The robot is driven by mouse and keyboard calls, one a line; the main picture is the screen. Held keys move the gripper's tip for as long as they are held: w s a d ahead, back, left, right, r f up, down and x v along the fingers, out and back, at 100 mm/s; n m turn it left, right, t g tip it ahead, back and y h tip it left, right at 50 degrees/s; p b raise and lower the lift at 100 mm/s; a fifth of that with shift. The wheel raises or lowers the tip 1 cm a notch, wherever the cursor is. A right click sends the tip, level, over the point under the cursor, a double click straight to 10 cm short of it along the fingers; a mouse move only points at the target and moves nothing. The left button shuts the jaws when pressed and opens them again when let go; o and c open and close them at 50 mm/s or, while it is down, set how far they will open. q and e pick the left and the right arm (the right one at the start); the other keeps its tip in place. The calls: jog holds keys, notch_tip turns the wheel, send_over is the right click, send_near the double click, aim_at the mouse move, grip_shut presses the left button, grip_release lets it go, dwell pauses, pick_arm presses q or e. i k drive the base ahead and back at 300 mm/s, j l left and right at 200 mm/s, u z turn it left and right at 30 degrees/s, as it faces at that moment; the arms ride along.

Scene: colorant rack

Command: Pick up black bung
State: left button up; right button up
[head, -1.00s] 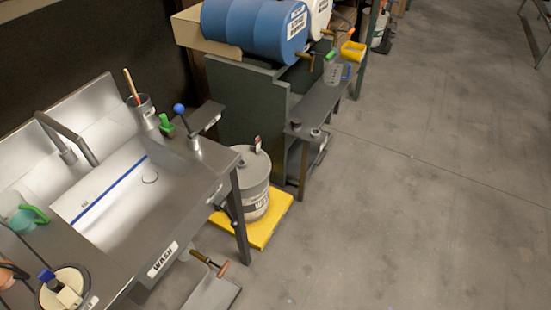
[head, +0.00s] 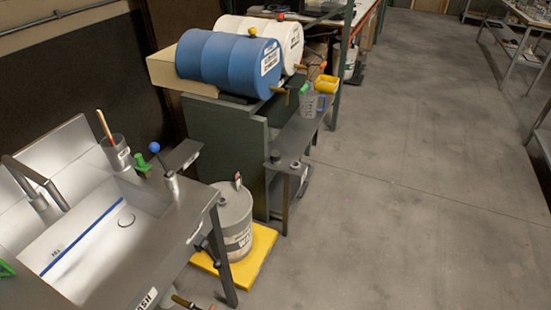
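A small dark stopper-like piece (head: 275,156), which looks like the black bung, stands at the near end of the narrow grey shelf (head: 312,130) in front of the drum stand. A second small, greyer round piece (head: 296,164) sits just right of it. Both are too small to make out in detail. Neither of my grippers is in the head view, so nothing shows of what they hold.
A blue drum (head: 225,65) and a white drum (head: 285,38) lie on the green stand. A clear jug (head: 308,102) and yellow container (head: 327,84) are along the shelf. The sink (head: 95,235) and a grey can (head: 236,222) on a yellow base are left.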

aim_at(276, 155)
jog(key=i+l+u, duration=0.15)
jog(key=i+l, duration=0.15)
jog(key=i+l+u, duration=0.15)
jog(key=i+l, duration=0.15)
jog(key=i, duration=0.2)
jog(key=i+l+u, duration=0.15)
jog(key=i+l, duration=0.2)
jog(key=i+l+u, duration=0.15)
jog(key=i+l, duration=0.2)
jog(key=i+l+u, duration=0.15)
jog(key=i+l, duration=0.2)
jog(key=l, duration=0.2)
jog(key=i+l+u, duration=0.15)
jog(key=i+l, duration=0.15)
jog(key=l, duration=0.2)
jog(key=i+l+u, duration=0.15)
jog(key=l, duration=0.35)
jog(key=i, duration=0.1)
